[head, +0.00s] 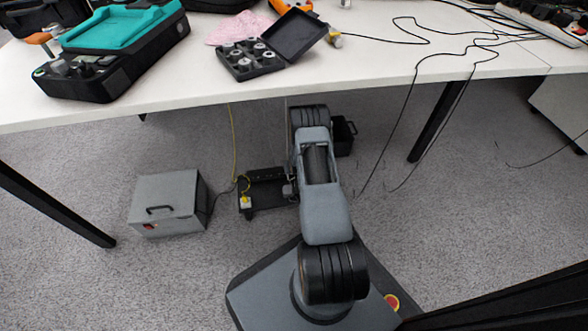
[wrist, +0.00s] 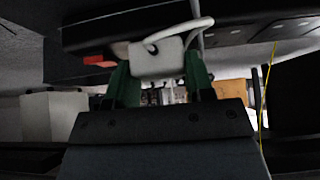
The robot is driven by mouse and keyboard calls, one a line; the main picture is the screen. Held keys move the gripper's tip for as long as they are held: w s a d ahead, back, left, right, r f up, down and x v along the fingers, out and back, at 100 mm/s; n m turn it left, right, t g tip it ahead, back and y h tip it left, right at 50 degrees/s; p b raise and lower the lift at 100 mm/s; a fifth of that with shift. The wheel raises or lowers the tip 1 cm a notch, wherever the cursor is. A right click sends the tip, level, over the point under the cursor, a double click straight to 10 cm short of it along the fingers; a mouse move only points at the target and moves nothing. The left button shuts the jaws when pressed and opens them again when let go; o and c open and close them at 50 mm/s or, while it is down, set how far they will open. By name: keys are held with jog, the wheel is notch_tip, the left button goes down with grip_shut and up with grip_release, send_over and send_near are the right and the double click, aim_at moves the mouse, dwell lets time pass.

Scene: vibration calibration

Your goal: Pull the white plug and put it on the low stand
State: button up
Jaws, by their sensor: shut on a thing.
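In the wrist view, my gripper (wrist: 160,72) has its two green fingers shut on the white plug (wrist: 157,58), one on each side. A white cable loops from the plug. The plug is against or just in front of a dark block (wrist: 130,25) with a red part; I cannot tell whether it is seated in it. In the head view, my arm reaches under the table and hides most of the gripper and the plug. A low black piece (head: 268,191), possibly the low stand, is on the floor left of my arm, with a small white-and-yellow item (head: 245,203) at its left end.
A grey box (head: 168,203) with a handle stands on the floor at left. A black bin (head: 345,136) is right of my arm. A yellow cable (head: 233,145) and black cables hang from the white table (head: 380,75), whose dark legs flank the space.

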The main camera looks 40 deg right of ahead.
jog(key=shift+r+p, duration=0.3)
jog(key=shift+r, duration=0.6)
dwell(1.0)
